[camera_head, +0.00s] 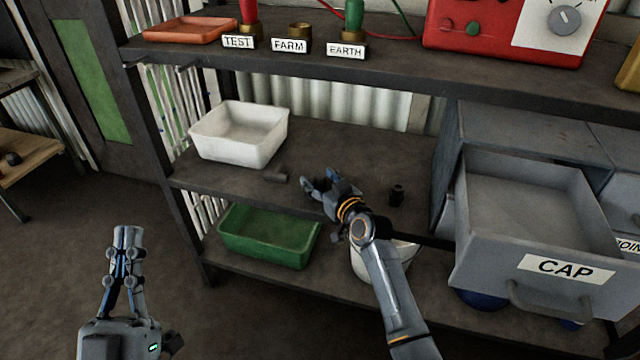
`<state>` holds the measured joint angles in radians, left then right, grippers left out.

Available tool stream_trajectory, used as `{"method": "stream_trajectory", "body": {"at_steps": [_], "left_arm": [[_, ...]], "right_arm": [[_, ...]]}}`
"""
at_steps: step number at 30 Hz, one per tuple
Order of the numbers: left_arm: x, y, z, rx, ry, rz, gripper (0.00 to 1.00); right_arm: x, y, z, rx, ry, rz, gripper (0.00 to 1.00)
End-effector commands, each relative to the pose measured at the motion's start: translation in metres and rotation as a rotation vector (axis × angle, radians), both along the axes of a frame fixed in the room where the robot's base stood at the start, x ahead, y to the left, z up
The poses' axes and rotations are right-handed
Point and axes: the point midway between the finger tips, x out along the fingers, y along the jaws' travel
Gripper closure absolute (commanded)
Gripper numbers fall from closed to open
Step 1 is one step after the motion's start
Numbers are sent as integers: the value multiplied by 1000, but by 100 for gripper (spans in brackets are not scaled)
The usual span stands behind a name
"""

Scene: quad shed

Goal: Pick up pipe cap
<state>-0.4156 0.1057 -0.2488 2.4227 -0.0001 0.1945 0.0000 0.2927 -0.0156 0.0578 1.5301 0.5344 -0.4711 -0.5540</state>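Two small dark pieces lie on the middle shelf, and I cannot tell for sure which is the pipe cap. One is a grey short tubular piece (275,174) lying beside the white bin. The other is a black upright cylinder (397,194) to the right of my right forearm. My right gripper (316,181) is over the shelf between them, fingers spread and empty, pointing left toward the grey piece and apart from it. My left gripper (128,232) is low at the left over the floor, pointing up, its fingers together with nothing visible between them.
An open grey drawer labelled CAP (530,215) juts out at the right, its visible inside bare. A white bin (240,133) stands at the shelf's left. Below are a green tray (270,250) and a white bucket (408,252). The upper shelf (380,72) overhangs.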

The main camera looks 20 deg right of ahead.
Motion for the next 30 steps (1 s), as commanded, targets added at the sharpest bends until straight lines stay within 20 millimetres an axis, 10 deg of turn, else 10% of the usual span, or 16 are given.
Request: {"method": "stream_trajectory", "body": {"at_steps": [7,21,30], "left_arm": [[0,0,0,1,2,0,100],[3,0,-3,8,28,1,100],[22,0,-39,73,260,15,100]], "right_arm": [[0,0,0,0,0,0,90],[0,0,4,-1,0,0,90],[0,0,27,-2,-2,0,90]]}}
